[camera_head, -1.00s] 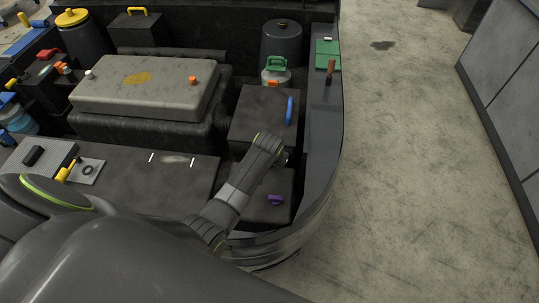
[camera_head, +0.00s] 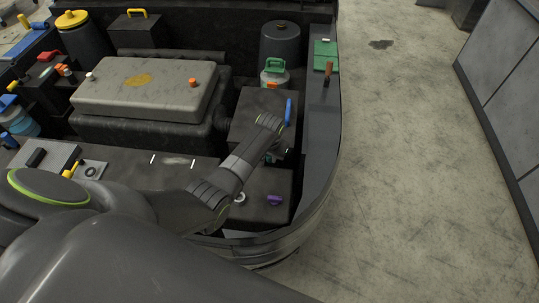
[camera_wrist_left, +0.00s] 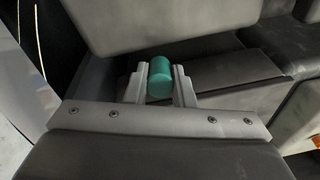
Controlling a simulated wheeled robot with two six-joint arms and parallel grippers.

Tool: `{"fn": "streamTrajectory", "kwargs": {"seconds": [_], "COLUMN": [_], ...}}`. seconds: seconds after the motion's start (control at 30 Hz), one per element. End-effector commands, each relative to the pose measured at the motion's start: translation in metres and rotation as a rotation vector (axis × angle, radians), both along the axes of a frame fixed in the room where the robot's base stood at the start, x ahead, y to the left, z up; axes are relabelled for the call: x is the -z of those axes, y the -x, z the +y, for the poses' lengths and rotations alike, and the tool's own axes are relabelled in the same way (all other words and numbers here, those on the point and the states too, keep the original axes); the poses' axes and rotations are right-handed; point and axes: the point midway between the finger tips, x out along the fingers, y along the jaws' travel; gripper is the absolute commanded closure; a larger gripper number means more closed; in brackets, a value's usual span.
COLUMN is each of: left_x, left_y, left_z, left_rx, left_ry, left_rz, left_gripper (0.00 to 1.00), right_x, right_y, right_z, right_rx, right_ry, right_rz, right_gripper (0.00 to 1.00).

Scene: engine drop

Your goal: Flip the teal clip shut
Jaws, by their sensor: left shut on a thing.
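The teal clip (camera_wrist_left: 159,77) shows in the left wrist view as a short teal cylinder between my fingers. My left gripper (camera_wrist_left: 160,88) is shut on it, with one pale finger touching each side. In the head view my left gripper (camera_head: 278,154) is at the near side of the dark box with the blue handle, low and mostly hidden behind my wrist. The clip's base and hinge are hidden, so I cannot tell how far it is turned. My right gripper is in neither view.
A blue handle (camera_head: 289,112) stands close to the right of my wrist. A purple knob (camera_head: 275,200) sits on the lower dark block nearer me. A green-topped canister (camera_head: 274,73) is behind. The bay's curved rim (camera_head: 322,150) lies to the right.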

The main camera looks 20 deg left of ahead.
Motion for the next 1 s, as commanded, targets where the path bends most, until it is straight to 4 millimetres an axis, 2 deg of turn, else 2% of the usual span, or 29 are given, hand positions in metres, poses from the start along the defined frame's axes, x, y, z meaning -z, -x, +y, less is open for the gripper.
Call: {"fn": "streamTrajectory", "kwargs": {"seconds": [0.03, 0.07, 0.2, 0.47, 0.63, 0.77, 1.0], "left_x": [0.0, 0.0, 0.0, 0.0, -0.007, -0.021, -0.059], "left_y": [-0.001, -0.001, 0.0, 0.0, 0.001, 0.003, 0.01], "left_z": [0.0, 0.0, 0.0, 0.0, -0.001, -0.002, -0.005], "left_rx": [0.0, 0.0, 0.001, 0.0, 0.001, 0.001, 0.001], "left_ry": [0.0, 0.0, 0.0, 0.0, 0.0, 0.0, 0.0], "left_rz": [-0.003, -0.003, -0.002, -0.002, -0.003, -0.004, -0.005], "left_gripper": [1.0, 0.75, 0.57, 0.56, 0.56, 0.56, 0.56], "right_x": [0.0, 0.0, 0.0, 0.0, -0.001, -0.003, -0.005], "right_y": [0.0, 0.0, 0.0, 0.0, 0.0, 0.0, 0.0], "right_z": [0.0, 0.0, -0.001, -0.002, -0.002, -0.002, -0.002], "right_rx": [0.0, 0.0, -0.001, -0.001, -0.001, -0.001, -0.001], "right_ry": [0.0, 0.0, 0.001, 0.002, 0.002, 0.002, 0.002], "right_rz": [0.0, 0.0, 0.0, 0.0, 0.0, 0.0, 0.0], "right_gripper": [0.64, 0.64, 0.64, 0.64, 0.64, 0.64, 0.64]}}
